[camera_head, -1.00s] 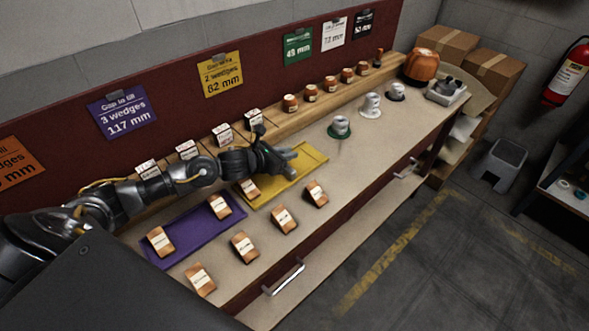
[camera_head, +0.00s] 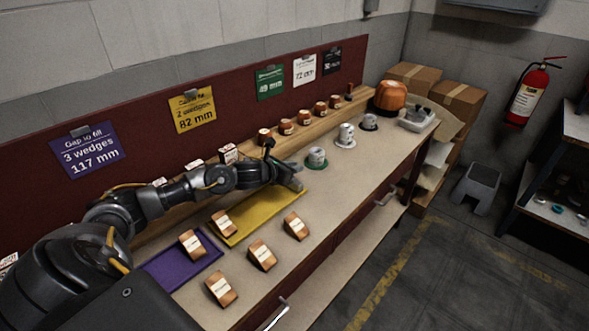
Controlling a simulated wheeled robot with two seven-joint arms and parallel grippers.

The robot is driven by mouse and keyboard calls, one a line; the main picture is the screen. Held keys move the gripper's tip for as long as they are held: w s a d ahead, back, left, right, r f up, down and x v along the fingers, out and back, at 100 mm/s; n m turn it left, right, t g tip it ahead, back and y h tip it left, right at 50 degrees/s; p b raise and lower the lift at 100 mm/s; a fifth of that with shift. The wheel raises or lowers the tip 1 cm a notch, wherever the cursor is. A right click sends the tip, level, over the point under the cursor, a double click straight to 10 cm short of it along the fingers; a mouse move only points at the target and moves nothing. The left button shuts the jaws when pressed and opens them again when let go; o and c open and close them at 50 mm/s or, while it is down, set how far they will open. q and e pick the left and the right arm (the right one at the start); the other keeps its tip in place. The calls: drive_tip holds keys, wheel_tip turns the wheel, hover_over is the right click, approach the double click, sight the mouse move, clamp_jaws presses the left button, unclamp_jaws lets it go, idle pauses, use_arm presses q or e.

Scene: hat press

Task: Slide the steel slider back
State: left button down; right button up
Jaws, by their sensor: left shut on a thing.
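My left gripper (camera_head: 290,175) reaches across the bench from the left, low over the far right end of the yellow mat (camera_head: 263,218). It is shut, and a small grey metal piece at its fingers appears to be the steel slider (camera_head: 296,184). The fingers and hand hide most of it, so its full shape and its track cannot be told. A dark upright knob or post (camera_head: 268,146) stands just behind the hand. My right gripper is not in view.
Wooden wedges lie in front, including one on the purple mat (camera_head: 165,270). Grey cylinders on green (camera_head: 316,157), white (camera_head: 346,135) and black bases stand to the right. Orange-brown spools (camera_head: 286,127) line the back ledge below the gap cards. The front right bench is clear.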

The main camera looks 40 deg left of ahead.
use_arm(q)
drive_tip(key=c, duration=1.7)
unclamp_jaws()
drive_tip(key=shift+r, duration=0.1)
drive_tip(key=shift+c, duration=0.2)
drive_tip(key=o, duration=0.4)
drive_tip(key=shift+w+d, duration=0.1)
drive_tip(key=shift+w, duration=0.2)
drive_tip(key=shift+s, duration=0.1)
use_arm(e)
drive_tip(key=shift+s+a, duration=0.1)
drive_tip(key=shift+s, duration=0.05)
use_arm(q)
drive_tip(key=shift+s, duration=0.1)
drive_tip(key=shift+s+r, duration=0.1)
drive_tip(key=shift+s, duration=0.45)
drive_tip(key=b+v, duration=0.2)
drive_tip(key=v, duration=0.7)
drive_tip(key=shift+s+r, duration=0.1)
drive_tip(key=shift+s, duration=0.1)
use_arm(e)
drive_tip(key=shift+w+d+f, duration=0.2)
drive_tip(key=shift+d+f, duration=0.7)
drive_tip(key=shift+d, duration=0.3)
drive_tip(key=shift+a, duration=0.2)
